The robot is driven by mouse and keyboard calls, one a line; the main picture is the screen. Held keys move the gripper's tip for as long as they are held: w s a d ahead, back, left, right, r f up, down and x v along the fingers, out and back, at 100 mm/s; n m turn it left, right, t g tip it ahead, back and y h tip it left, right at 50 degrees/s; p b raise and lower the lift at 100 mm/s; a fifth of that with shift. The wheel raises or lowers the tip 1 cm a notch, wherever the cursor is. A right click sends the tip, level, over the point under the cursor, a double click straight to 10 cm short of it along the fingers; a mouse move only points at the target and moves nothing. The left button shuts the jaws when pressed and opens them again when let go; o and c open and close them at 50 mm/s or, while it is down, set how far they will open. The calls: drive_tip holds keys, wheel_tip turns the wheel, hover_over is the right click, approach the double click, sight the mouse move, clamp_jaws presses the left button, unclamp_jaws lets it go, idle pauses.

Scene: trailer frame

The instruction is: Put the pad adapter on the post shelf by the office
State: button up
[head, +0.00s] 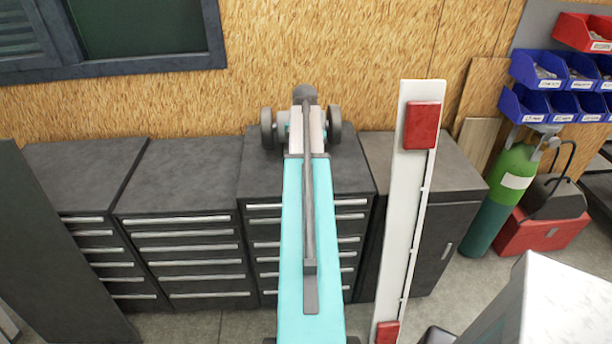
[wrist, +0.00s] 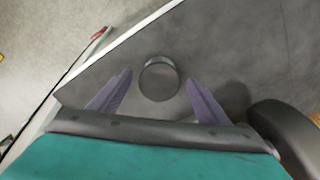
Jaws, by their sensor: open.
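A small round dark grey piece (wrist: 159,81), which looks like the pad adapter, stands on a flat dark grey surface (wrist: 225,45) in the wrist view. My gripper (wrist: 160,77) is open, with one purple finger to the left of the piece and one to the right. Clear gaps show between the piece and both fingers, and I cannot tell the height of the fingertips over the surface. In the head view my own arm hides the gripper and the piece. I cannot make out a post shelf or an office in either view.
Dark drawer cabinets (head: 185,180) line the chipboard wall under a window (head: 138,28). A white upright with red blocks (head: 408,180) stands right of my arm. A green gas cylinder (head: 497,200), a red machine (head: 540,233) and blue bins (head: 540,70) are at the right.

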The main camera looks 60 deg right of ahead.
drive_tip(key=shift+f+b, duration=0.35)
drive_tip(key=shift+f, duration=0.5)
drive_tip(key=shift+c, duration=0.3)
drive_tip(key=c, duration=1.6)
drive_tip(key=shift+c, duration=0.2)
drive_tip(key=shift+r, duration=0.2)
drive_tip(key=shift+r+p, duration=1.25)
drive_tip(key=shift+r, duration=0.3)
drive_tip(key=shift+s+r, duration=0.1)
drive_tip(key=shift+r, duration=0.1)
drive_tip(key=s+a+r+p, duration=0.1)
drive_tip(key=s+a+p, duration=0.2)
drive_tip(key=s, duration=1.2)
drive_tip(key=shift+a, duration=0.75)
